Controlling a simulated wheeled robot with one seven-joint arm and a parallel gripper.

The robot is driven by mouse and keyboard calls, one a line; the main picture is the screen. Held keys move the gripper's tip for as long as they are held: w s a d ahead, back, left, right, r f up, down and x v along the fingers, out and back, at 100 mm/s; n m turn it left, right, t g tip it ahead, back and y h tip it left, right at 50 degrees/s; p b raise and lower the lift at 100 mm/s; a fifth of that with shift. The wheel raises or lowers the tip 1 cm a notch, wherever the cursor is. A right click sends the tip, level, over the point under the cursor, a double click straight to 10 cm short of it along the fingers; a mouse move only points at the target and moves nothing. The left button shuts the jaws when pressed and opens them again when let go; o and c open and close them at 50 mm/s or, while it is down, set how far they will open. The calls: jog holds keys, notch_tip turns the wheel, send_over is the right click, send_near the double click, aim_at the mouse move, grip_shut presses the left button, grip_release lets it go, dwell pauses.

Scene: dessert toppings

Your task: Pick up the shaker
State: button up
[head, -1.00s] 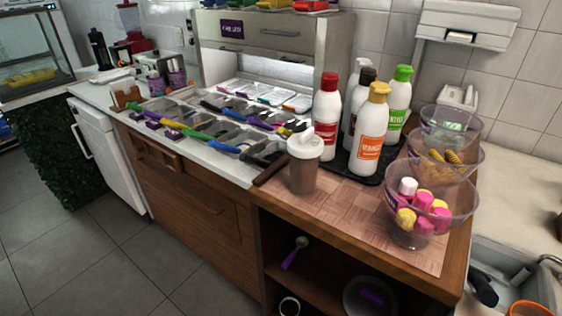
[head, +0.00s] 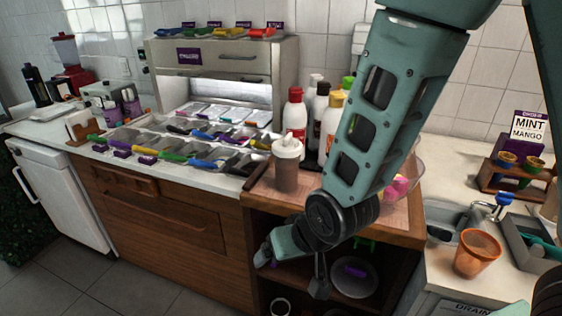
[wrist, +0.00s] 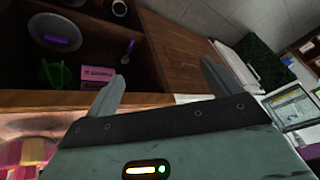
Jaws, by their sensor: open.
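The shaker (head: 287,172), a cup with a white spouted lid and a brownish see-through body, stands upright on the wooden counter in the head view. It is near the counter's front left corner. My gripper (head: 291,274) is open and empty, in front of the counter and below its top, by the open shelf. The shaker is above it in the picture and apart from it. In the wrist view my gripper (wrist: 163,72) has its fingers spread with nothing between them. I cannot make out the shaker in that view.
Sauce bottles (head: 294,117) stand just behind the shaker. A glass bowl (head: 408,185) of pink and yellow pieces is to the right, partly behind my arm. Topping trays (head: 200,140) lie to the left. The shelf below holds a plate (head: 352,281).

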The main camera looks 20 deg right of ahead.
jog(key=w+d+f+m+t+h, duration=0.1)
jog(key=w+d+f+m+t, duration=0.15)
jog(key=w, duration=0.25)
jog(key=n+t+y+p, duration=0.1)
jog(key=n+t+p, duration=0.2)
jog(key=t, duration=0.7)
send_near(292, 171)
jog(key=w+b, duration=0.1)
jog(key=b, duration=0.2)
jog(key=w+b, duration=0.2)
jog(key=b, duration=0.2)
jog(key=w+a+b, duration=0.1)
jog(key=w+b, duration=0.1)
jog(key=b, duration=0.2)
jog(key=shift+w+r, duration=0.1)
jog(key=shift+w, duration=0.1)
jog(key=shift+w+a+f+p, duration=0.15)
jog(key=shift+w+p, duration=0.15)
jog(key=shift+w, duration=0.75)
jog(key=shift+w+a+f+p, duration=0.1)
jog(key=shift+w+p, duration=0.15)
jog(key=shift+w, duration=0.8)
jog(key=shift+w+a+f+p, duration=0.15)
jog(key=shift+w+p, duration=0.15)
jog(key=shift+w, duration=0.8)
jog(key=c, duration=1.2)
jog(key=shift+r, duration=0.1)
jog(key=shift+c, duration=0.4)
